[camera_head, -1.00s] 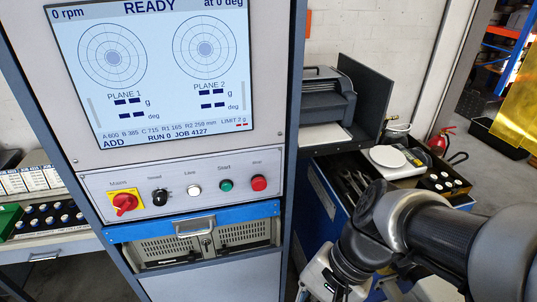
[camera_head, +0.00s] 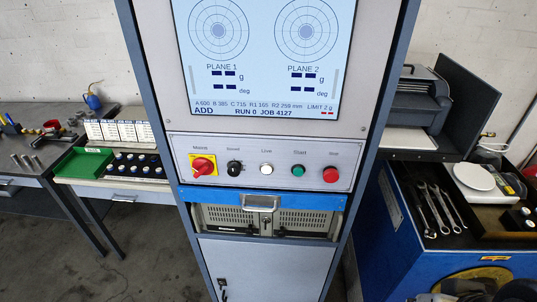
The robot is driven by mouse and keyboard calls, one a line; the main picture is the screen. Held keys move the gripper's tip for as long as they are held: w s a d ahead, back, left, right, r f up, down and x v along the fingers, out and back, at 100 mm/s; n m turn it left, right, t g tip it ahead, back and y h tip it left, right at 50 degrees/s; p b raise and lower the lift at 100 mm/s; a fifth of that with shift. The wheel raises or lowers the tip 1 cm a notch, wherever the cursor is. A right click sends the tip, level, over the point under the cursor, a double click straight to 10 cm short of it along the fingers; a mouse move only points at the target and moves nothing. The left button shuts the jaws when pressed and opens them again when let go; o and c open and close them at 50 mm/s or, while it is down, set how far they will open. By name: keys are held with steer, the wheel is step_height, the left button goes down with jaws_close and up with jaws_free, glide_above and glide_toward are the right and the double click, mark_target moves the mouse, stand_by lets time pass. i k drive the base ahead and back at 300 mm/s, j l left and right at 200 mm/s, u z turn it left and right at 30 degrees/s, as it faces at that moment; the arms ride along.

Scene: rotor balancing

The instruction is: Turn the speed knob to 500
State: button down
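The speed knob (camera_head: 234,168) is the small black knob on the control panel, second from the left under a small, blurred label. A light mark shows on it, but its setting is too small to read. The control panel (camera_head: 345,183) is a pale strip below the screen (camera_head: 262,60), which reads ADD, RUN 0 and JOB 4127. Nothing touches the knob. My gripper's fingers are not in view; only a small part of what seems to be my arm shows at the bottom right edge.
Left of the knob is the red mains switch (camera_head: 203,167). To its right are a white button (camera_head: 266,170), a green start button (camera_head: 298,171) and a red button (camera_head: 330,174). A blue drawer front (camera_head: 320,201) lies below. A blue cabinet (camera_head: 395,240) with wrenches (camera_head: 437,206) stands right.

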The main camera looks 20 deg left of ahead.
mark_target(234, 169)
steer(key=k+j+u, duration=0.1)
steer(key=j+u, duration=0.15)
steer(key=u, duration=0.25)
steer(key=j+u, duration=0.3)
steer(key=u, duration=0.15)
